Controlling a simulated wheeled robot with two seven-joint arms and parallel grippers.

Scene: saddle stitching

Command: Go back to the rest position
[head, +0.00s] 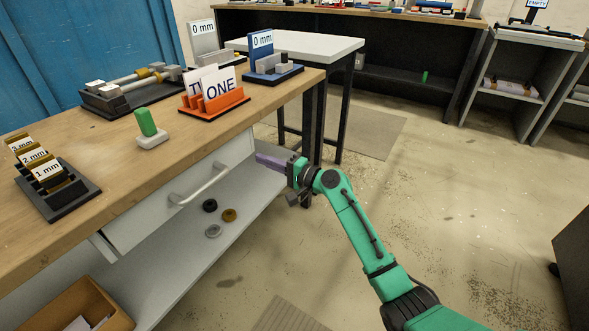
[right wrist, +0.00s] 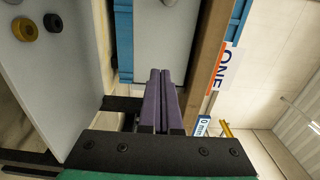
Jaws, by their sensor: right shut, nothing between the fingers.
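My right gripper (head: 268,162) is at the end of a green arm, in front of the wooden workbench near its right end, below the bench top and beside the drawer. Its purple fingers are together with nothing between them; they also show shut in the right wrist view (right wrist: 158,100). My left gripper is in neither view.
The workbench (head: 205,133) has a drawer (head: 165,205) with a handle, and a lower shelf with several rings (head: 228,215). An orange holder (head: 213,107) with cards, a green-topped block (head: 147,125) and numbered racks (head: 60,195) stand on top. The floor (head: 440,190) right is clear.

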